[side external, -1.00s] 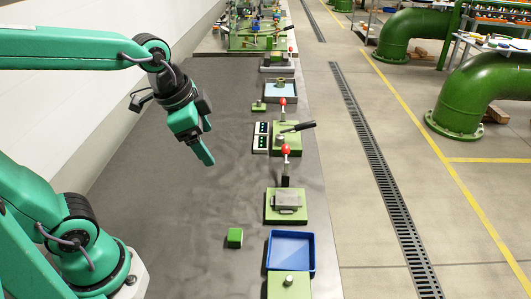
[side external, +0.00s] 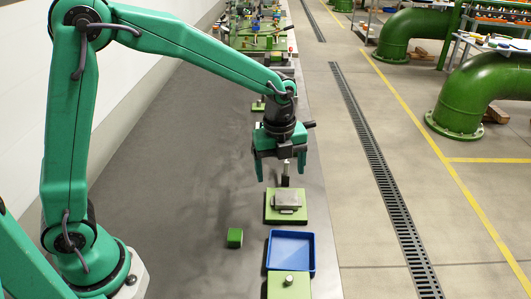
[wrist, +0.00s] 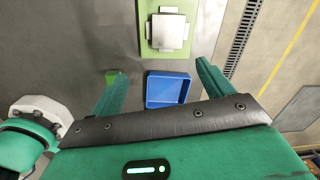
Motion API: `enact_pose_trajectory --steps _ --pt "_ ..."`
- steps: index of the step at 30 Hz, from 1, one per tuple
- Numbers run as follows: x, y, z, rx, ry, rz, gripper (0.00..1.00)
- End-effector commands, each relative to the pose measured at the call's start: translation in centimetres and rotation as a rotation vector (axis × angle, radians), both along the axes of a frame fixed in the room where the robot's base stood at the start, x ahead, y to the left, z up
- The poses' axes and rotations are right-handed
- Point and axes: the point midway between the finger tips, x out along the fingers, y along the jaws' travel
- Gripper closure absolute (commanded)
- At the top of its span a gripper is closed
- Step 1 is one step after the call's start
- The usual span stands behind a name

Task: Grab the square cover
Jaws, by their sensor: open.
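A grey metal square cover (side external: 288,200) lies on a green base plate (side external: 271,217). In the wrist view the cover (wrist: 168,31) is cross-shaped with a raised square middle, near the top of the picture. My gripper (side external: 281,171) points down above and a little behind the cover in the side view, with its two fingers apart and nothing between them. In the wrist view the fingers of my gripper (wrist: 162,68) spread wide, and the cover is beyond their tips. They do not touch it.
An empty blue tray (side external: 290,250) stands in front of the base plate. A small green block (side external: 235,238) lies to its left. A green fixture with a knob (side external: 288,287) is at the front edge. The grey table to the left is clear.

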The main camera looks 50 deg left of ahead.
Motion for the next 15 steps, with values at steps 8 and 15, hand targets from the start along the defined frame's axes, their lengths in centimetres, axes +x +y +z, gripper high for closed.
enact_pose_trajectory --steps 8,15 --pt "1.5 -1.5 -3.2 0.017 0.046 -0.237 0.2" --pt "1.6 -1.7 -3.5 0.019 0.05 -0.263 0.2"
